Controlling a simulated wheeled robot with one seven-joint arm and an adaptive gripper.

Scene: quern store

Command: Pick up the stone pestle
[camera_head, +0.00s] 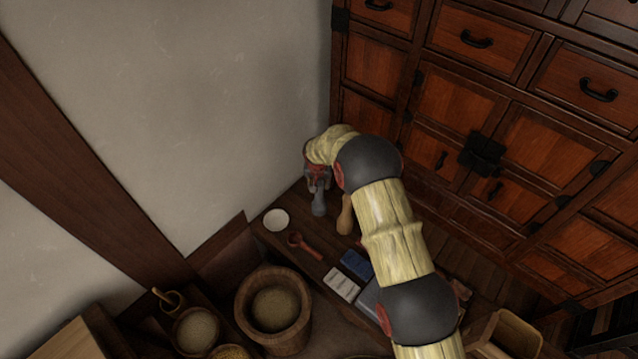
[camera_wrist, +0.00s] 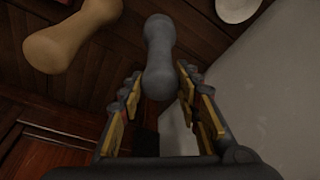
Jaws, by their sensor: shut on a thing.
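The stone pestle (camera_head: 319,205) is grey and smooth, with a rounded end and a narrower waist. It shows below my gripper (camera_head: 317,178) in the head view, near the wall and cabinet corner. In the wrist view the pestle (camera_wrist: 158,50) runs between the two fingers of my gripper (camera_wrist: 160,84), which are shut on it.
A tan wooden pestle (camera_head: 346,215) is close beside the stone one. A white dish (camera_head: 276,220) and a wooden spoon (camera_head: 304,246) lie to the front left. A wooden tub (camera_head: 240,303) stands nearer. The pale wall (camera_head: 230,120) and drawer cabinet (camera_head: 465,90) hem in the corner.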

